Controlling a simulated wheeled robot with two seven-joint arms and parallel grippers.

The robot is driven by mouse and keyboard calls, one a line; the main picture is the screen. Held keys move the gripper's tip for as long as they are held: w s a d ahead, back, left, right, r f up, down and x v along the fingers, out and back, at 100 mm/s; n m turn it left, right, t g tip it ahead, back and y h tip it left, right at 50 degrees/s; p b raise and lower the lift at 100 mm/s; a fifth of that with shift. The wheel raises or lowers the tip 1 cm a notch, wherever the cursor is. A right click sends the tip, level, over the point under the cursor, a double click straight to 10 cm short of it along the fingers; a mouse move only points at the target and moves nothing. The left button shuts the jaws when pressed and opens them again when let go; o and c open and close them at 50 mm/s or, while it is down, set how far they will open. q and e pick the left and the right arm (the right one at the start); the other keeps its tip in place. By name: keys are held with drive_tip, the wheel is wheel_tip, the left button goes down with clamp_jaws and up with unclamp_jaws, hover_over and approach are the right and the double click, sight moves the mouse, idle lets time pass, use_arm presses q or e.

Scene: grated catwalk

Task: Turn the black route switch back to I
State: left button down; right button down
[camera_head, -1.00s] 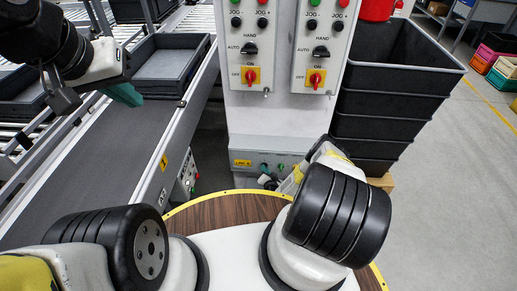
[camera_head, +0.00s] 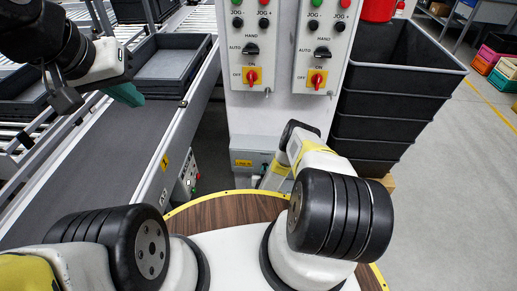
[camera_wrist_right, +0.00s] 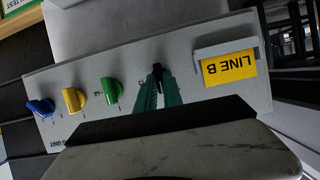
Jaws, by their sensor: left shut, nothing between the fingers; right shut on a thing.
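The black route switch (camera_wrist_right: 157,70) is on a grey panel (camera_wrist_right: 216,101), in the right wrist view. My right gripper (camera_wrist_right: 159,84), with green fingertips, is shut on it. The fingers partly cover the switch, and I cannot read its position marks. My left gripper (camera_head: 127,94) is at the upper left over the conveyor, away from the box, shut and empty.
Beside the switch are a green knob (camera_wrist_right: 111,91), a yellow knob (camera_wrist_right: 74,99) and a blue knob (camera_wrist_right: 41,107), plus a LINE B label (camera_wrist_right: 229,69). Above the box are two panels with red switches (camera_head: 253,76). Stacked black crates (camera_head: 375,110) stand right.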

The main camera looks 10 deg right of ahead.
idle(0.3)
drive_tip(key=c, duration=1.5)
unclamp_jaws()
drive_tip(key=shift+s, duration=0.1)
drive_tip(key=v, duration=0.7)
drive_tip(key=shift+s+a+r, duration=0.15)
drive_tip(key=shift+s+r, duration=0.05)
drive_tip(key=shift+s, duration=0.05)
